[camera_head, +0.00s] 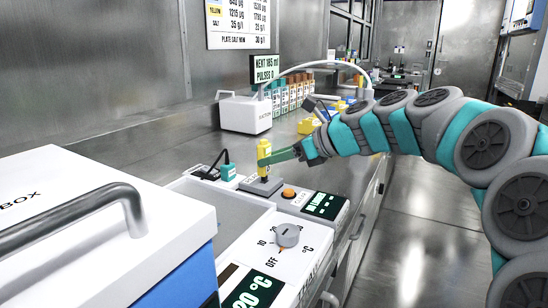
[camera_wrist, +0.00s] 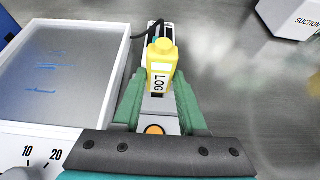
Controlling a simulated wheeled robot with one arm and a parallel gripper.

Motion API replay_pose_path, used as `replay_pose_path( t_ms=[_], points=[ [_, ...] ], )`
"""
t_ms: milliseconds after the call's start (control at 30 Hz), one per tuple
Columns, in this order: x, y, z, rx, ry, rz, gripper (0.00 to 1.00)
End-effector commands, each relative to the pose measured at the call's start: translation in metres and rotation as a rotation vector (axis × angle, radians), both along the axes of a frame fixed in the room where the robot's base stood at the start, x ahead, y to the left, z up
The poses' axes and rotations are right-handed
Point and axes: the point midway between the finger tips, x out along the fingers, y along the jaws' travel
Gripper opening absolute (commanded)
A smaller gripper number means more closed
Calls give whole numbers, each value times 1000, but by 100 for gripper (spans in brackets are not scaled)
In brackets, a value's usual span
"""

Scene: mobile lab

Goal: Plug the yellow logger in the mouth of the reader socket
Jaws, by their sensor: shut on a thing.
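The yellow logger (camera_head: 264,152) is upright, with a white label reading LOG in the wrist view (camera_wrist: 160,78). My gripper (camera_head: 272,157) is shut on it, with one green finger on each side, as the wrist view (camera_wrist: 160,88) shows. The logger's lower end is directly over the grey reader socket (camera_head: 261,187). The mouth of the socket is hidden by the logger, so I cannot tell whether the tip is in it or just above it.
An orange button (camera_head: 288,193) and a dark display (camera_head: 324,205) sit beside the socket. A teal plug with a black cable (camera_head: 228,171) is behind it. A dial (camera_head: 288,235) is in front. A white suction unit (camera_head: 245,113) stands farther back. A white box with a handle (camera_head: 80,215) fills the left.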

Motion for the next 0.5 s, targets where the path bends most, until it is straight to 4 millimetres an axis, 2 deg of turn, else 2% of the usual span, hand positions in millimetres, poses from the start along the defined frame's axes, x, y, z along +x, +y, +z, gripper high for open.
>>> replay_pose_path(
  t_ms=[500],
  points=[
    [0, 0, -11, 1, 0, 1, 0]
  ],
)
